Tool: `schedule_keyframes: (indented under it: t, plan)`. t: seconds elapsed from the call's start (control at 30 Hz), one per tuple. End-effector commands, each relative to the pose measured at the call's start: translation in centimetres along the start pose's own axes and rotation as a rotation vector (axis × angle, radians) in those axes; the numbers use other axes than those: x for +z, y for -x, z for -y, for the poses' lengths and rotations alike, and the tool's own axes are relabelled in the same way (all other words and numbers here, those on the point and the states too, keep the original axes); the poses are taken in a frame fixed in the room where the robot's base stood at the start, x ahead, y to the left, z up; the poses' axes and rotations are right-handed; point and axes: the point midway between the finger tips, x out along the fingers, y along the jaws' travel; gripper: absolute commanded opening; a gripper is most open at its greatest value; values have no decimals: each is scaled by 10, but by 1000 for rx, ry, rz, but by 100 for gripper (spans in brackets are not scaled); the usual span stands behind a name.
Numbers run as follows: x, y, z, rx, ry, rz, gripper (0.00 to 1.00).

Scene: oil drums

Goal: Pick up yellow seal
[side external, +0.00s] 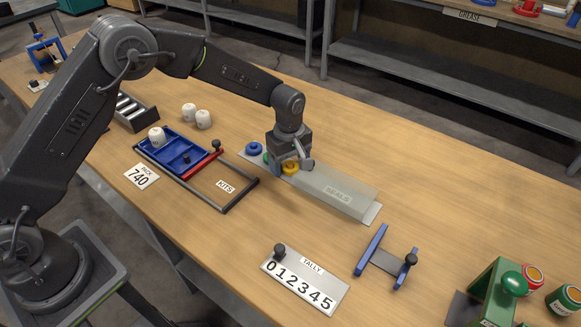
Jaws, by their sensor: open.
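A blue seal (254,149) lies to the left on the same strip. A green seal (266,157) is partly hidden behind my gripper.
A blue tray (163,147) with a white cap sits in the KITS frame (238,204) to the left. Two white caps (203,119) stand behind. The tally board (303,282), a blue stand (370,250) and a green press (497,290) are in front and right.

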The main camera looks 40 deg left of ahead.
Motion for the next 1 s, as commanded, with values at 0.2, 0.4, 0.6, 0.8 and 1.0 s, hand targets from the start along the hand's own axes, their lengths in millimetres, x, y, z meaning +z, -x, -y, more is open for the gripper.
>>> schedule_keyframes:
  t: [0.2,0.4,0.6,0.8,1.0]
  plan:
    - [0,0,0,0,0,0,60]
    - [0,0,0,0,0,0,40]
    - [0,0,0,0,0,0,21]
    - [0,0,0,0,0,0,20]
    - [0,8,0,1,0,0,20]
